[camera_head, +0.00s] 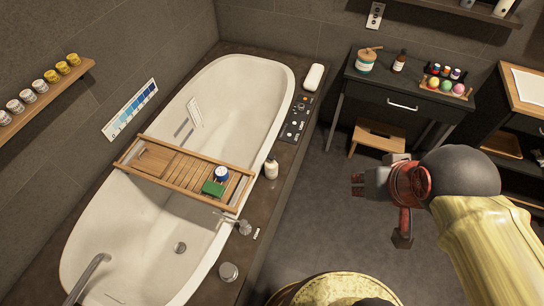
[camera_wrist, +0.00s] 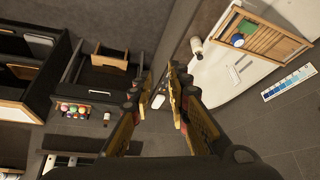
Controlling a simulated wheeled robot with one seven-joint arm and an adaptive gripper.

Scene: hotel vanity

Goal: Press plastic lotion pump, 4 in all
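A small pale pump bottle (camera_head: 271,168) stands upright on the dark ledge of the bathtub, beside the wooden bath tray. A pale bottle that looks like the same one also shows in the wrist view (camera_wrist: 196,45), above and right of the fingertips. My gripper (camera_head: 357,185) is in the air over the floor, right of the bottle and clearly apart from it. Its two fingers (camera_wrist: 158,78) are spread in the wrist view, with nothing held between them.
The wooden tray (camera_head: 136,168) spans the white tub (camera_head: 232,80) and bears a green block and a blue-and-white round item. A faucet (camera_head: 234,223) is near the bottle. A black vanity (camera_head: 380,90) and a wooden stool (camera_head: 380,134) stand at the back right. Floor between is open.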

